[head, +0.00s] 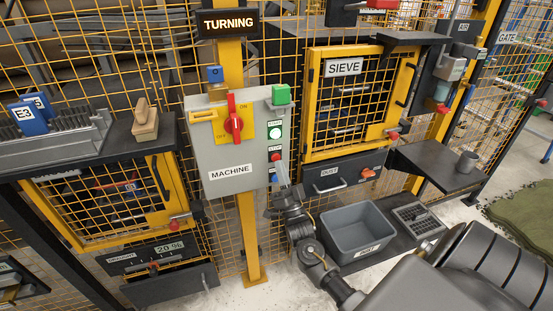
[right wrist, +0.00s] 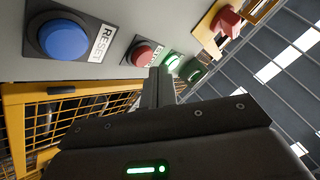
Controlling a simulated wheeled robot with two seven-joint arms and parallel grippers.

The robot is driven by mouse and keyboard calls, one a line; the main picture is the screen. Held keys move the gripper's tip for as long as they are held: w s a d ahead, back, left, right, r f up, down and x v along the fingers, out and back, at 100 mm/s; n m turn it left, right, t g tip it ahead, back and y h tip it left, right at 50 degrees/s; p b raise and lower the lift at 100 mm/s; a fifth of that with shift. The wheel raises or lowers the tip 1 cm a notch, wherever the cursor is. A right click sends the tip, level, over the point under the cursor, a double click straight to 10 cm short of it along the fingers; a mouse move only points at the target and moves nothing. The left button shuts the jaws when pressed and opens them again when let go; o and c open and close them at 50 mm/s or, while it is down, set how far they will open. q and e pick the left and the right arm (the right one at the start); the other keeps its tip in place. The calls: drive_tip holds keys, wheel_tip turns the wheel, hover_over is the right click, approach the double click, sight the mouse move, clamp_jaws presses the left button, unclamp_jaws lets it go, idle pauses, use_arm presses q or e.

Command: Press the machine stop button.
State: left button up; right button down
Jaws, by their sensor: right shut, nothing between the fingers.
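The grey machine box (head: 198,150) hangs on a yellow post. Its right part bears a green start button (head: 275,132) and a red stop button (head: 275,156) below it. In the right wrist view the red stop button (right wrist: 141,54) sits between the blue reset button (right wrist: 64,38) and the lit green button (right wrist: 171,62). My right gripper (head: 282,178) is shut and empty, just below the stop button in the head view. Its fingertips (right wrist: 158,76) show beside the stop button in the wrist view and cover part of its label. I cannot tell whether they touch. My left gripper is out of view.
A red rotary switch (head: 233,124) on a yellow plate is on the box's left part. A green block (head: 281,94) sits at its top right corner. The sieve door (head: 312,110) is to the right. A grey bin (head: 352,218) stands below, near my right arm.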

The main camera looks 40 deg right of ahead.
drive_tip(key=shift+w, duration=0.15)
idle(0.3)
drive_tip(key=shift+w+d, duration=0.15)
drive_tip(key=shift+w, duration=0.15)
drive_tip(key=shift+w+d+b, duration=0.1)
drive_tip(key=shift+w+b, duration=0.25)
drive_tip(key=shift+b, duration=0.15)
idle(0.5)
drive_tip(key=shift+s, duration=0.1)
drive_tip(key=shift+s+a+p, duration=0.3)
drive_tip(key=shift+s+p, duration=0.05)
drive_tip(key=shift+s, duration=0.35)
drive_tip(key=shift+y, duration=0.3)
drive_tip(key=s, duration=0.1)
drive_tip(key=s+a+p, duration=0.1)
drive_tip(key=s, duration=0.2)
drive_tip(key=shift+s+a+p, duration=0.3)
drive_tip(key=shift+s+p, duration=0.05)
drive_tip(key=shift+p, duration=0.05)
